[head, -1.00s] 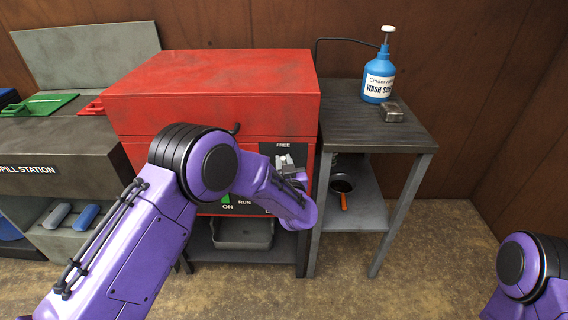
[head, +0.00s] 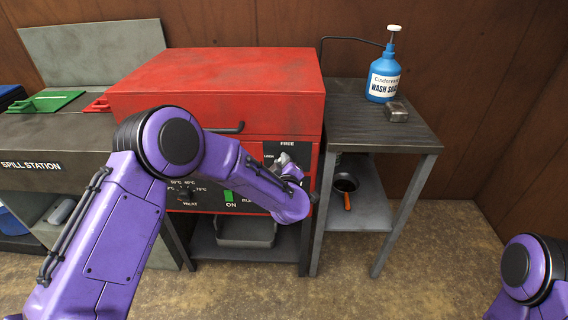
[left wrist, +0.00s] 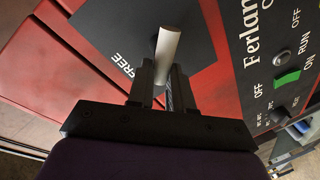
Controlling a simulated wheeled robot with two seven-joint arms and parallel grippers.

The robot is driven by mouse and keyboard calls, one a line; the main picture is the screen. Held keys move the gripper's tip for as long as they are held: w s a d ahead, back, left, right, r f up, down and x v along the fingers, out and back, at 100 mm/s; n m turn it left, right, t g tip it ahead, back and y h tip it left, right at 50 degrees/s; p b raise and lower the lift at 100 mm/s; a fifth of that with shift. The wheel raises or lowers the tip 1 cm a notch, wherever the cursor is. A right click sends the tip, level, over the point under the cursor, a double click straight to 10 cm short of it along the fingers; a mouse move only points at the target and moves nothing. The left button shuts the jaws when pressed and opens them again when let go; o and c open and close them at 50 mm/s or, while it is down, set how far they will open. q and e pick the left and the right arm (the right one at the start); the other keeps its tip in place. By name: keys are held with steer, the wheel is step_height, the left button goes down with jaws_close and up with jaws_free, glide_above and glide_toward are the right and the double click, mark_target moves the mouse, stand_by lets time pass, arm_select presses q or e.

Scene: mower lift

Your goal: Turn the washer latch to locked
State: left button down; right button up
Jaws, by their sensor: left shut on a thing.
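The washer is the red box-shaped machine (head: 215,85) with a black control panel on its front. Its latch is a pale grey bar (left wrist: 168,44) on a dark plate, beside the word FREE in the left wrist view. My left gripper (left wrist: 161,78) is shut on the latch, with the bar between its two fingers. In the head view my left gripper (head: 284,165) is at the plate below FREE, and my wrist hides the lower plate. I cannot tell the latch's exact angle. My right gripper is out of view; only part of that arm shows.
A grey side table (head: 375,125) stands right of the washer, holding a blue soap bottle (head: 384,78) and a small metal block (head: 396,112). A grey tray (head: 246,233) sits under the washer. The spill station (head: 40,150) is at left.

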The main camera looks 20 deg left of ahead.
arm_select(q)
steer(key=shift+s+a+f+n+h+b, duration=0.1)
steer(key=shift+f+n+h+b, duration=0.2)
steer(key=shift+n+b, duration=0.65)
steer(key=shift+a+f+n+h+b, duration=0.2)
steer(key=shift+n+h+b, duration=0.25)
steer(key=shift+n, duration=0.85)
steer(key=shift+s+a+f+n+h+b, duration=0.1)
steer(key=shift+f+n+h+b, duration=0.2)
steer(key=shift+n+b, duration=0.6)
steer(key=shift+n, duration=0.45)
steer(key=c, duration=1)
jaws_free()
steer(key=shift+r, duration=0.1)
steer(key=shift+c, duration=0.2)
steer(key=v, duration=1)
steer(key=shift+s, duration=0.25)
